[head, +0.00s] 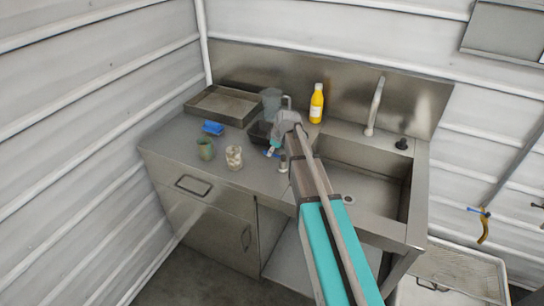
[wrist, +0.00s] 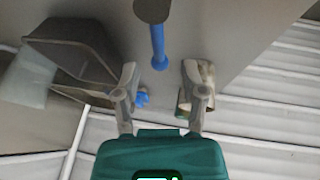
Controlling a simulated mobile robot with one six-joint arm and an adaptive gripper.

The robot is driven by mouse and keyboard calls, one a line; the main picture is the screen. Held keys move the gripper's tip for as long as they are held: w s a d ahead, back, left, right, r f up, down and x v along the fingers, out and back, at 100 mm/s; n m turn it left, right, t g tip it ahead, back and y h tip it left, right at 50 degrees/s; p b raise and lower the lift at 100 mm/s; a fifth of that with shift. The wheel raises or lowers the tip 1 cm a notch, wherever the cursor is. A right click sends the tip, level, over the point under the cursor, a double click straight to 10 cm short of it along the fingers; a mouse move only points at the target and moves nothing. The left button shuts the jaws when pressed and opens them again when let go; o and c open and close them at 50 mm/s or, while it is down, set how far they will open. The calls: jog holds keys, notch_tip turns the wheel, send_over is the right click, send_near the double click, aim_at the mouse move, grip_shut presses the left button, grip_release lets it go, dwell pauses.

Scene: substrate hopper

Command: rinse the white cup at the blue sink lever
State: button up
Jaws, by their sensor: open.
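The whitish, mottled cup (head: 234,157) stands upright on the counter, left of my gripper (head: 272,151). In the wrist view a pale cup (wrist: 208,72) shows partly behind the right finger, apart from the space between the fingers. The blue lever (wrist: 158,48) hangs from a dark round fitting, close beyond the fingertips. In the head view only a little blue shows by my gripper, and the arm hides much there. My gripper (wrist: 160,74) is open, with nothing held between its fingers.
A green cup (head: 205,149) and blue sponge (head: 213,127) lie left. The sink basin (head: 375,190) and tall faucet (head: 376,105) are right.

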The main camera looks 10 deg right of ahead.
jog(key=shift+b+x, duration=0.75)
jog(key=shift+x, duration=0.4)
grip_shut()
